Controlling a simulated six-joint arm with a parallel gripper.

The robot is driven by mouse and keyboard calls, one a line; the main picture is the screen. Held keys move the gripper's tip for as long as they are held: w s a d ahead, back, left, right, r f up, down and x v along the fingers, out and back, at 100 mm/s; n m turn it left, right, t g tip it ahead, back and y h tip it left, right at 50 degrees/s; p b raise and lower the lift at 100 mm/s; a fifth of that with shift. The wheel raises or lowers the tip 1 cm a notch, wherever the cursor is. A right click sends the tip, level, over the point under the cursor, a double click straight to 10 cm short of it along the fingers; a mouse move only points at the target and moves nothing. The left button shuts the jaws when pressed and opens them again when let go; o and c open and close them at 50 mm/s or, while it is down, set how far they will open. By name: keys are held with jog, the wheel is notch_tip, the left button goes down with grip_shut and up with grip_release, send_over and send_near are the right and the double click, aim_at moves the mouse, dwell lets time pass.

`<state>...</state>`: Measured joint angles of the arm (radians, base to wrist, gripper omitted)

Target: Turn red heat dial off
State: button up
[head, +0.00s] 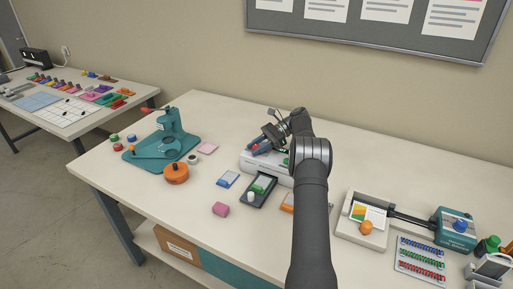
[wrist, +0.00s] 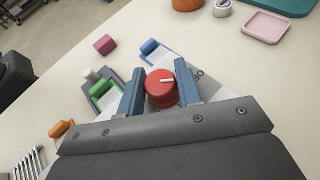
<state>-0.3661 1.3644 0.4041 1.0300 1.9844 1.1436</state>
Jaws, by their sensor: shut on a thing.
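The red heat dial (wrist: 160,98) sits between the two blue fingers of my gripper (wrist: 160,87) in the wrist view. The fingers are closed on its sides. A white pointer line on its top points to the right in that view. The dial is on a white machine, the laminator (head: 262,170), in the middle of the table in the head view. My gripper (head: 262,144) is over the laminator's top there. The scale marks around the dial are mostly hidden or too small to read.
A teal press (head: 170,140) and orange pot (head: 176,173) stand left.

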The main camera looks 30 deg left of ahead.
jog(key=o, duration=1)
jog(key=shift+c, duration=0.2)
jog(key=shift+m+t+y, duration=0.3)
jog(key=shift+m+y, duration=0.1)
jog(key=shift+y, duration=0.1)
